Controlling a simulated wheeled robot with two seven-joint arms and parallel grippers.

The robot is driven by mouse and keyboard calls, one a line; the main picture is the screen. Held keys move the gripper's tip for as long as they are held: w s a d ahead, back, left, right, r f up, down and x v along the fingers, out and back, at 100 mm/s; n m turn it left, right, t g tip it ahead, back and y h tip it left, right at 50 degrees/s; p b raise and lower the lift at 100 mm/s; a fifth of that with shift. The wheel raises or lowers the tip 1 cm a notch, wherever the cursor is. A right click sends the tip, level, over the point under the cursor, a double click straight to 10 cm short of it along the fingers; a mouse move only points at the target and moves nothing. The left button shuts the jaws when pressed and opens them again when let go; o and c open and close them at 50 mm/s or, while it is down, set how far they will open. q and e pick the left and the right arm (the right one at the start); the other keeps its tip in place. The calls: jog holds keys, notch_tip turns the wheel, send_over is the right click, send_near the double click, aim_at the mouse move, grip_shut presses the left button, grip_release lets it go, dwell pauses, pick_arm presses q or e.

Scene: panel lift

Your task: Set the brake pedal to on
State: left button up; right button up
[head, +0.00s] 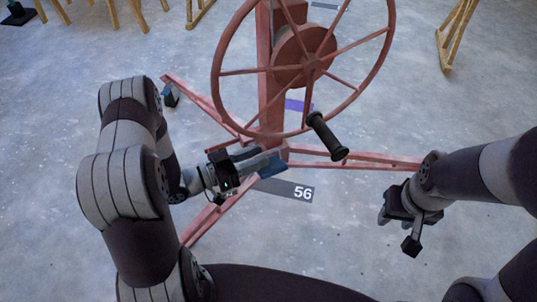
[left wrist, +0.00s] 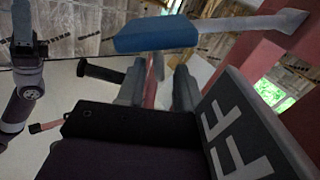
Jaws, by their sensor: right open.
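The brake pedal's blue pad (head: 272,169) shows low on the red stand, beside the post's foot. In the left wrist view the blue pad (left wrist: 156,34) sits on a grey lever (left wrist: 250,23) that runs to the red post. My left gripper (head: 268,160) is close to the pad, partly covering it in the head view. In the left wrist view its fingers (left wrist: 158,88) are apart with nothing held, and the pad is beyond them, toward the picture's top. I cannot tell whether they touch it. My right gripper (head: 398,228) is open and empty, right of the stand.
A large red handwheel (head: 309,63) with a black crank handle (head: 327,136) stands above the pedal. Red floor legs (head: 360,162) spread from the post. Wooden trestles (head: 457,35) stand at the back.

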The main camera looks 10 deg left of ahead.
aim_at(268, 153)
pick_arm(q)
jog(key=shift+b+x, duration=0.45)
jog(key=shift+x, duration=1.55)
grip_shut()
